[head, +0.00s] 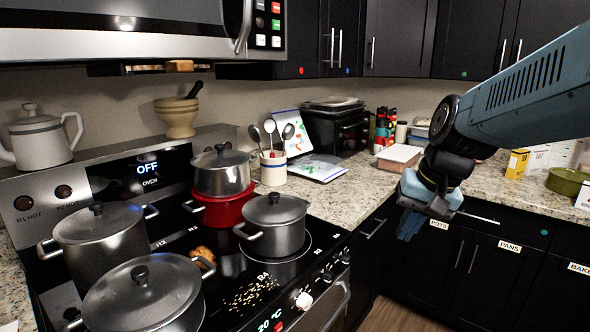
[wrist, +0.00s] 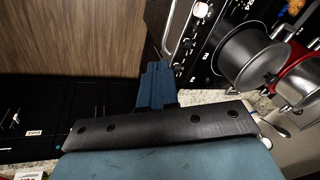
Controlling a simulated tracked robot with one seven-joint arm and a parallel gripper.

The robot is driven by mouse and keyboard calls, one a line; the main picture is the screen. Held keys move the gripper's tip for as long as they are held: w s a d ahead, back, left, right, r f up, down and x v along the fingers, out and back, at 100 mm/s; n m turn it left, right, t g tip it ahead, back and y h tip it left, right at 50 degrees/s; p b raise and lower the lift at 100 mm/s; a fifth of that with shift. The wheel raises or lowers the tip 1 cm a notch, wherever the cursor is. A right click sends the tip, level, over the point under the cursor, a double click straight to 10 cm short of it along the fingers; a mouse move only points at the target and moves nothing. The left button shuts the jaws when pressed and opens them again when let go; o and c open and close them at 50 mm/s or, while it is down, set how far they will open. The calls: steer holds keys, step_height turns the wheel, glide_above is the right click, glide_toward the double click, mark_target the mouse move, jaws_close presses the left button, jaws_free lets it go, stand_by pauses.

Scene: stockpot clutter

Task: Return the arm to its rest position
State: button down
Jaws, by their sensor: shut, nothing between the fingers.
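My arm reaches in from the right in the head view, bent at the elbow, with the wrist low in front of the lower cabinets. My gripper (head: 408,229) hangs in the gap right of the stove, its blue fingers pointing down and partly hidden by the wrist. In the wrist view the fingers (wrist: 155,80) are together, with nothing between them. The gripper touches nothing that I can see.
The stove (head: 325,239) at left holds several lidded pots, including a grey pot (head: 274,229) near its right side. Dark cabinets (head: 500,275) lie behind my gripper. Open floor (head: 395,315) shows below.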

steer(key=s+d+r+n+t+h, duration=0.2)
steer(key=s+r+t, duration=0.1)
steer(key=s, duration=0.3)
steer(key=shift+d+r+n, duration=0.3)
steer(key=shift+s, duration=0.1)
stand_by(0.6)
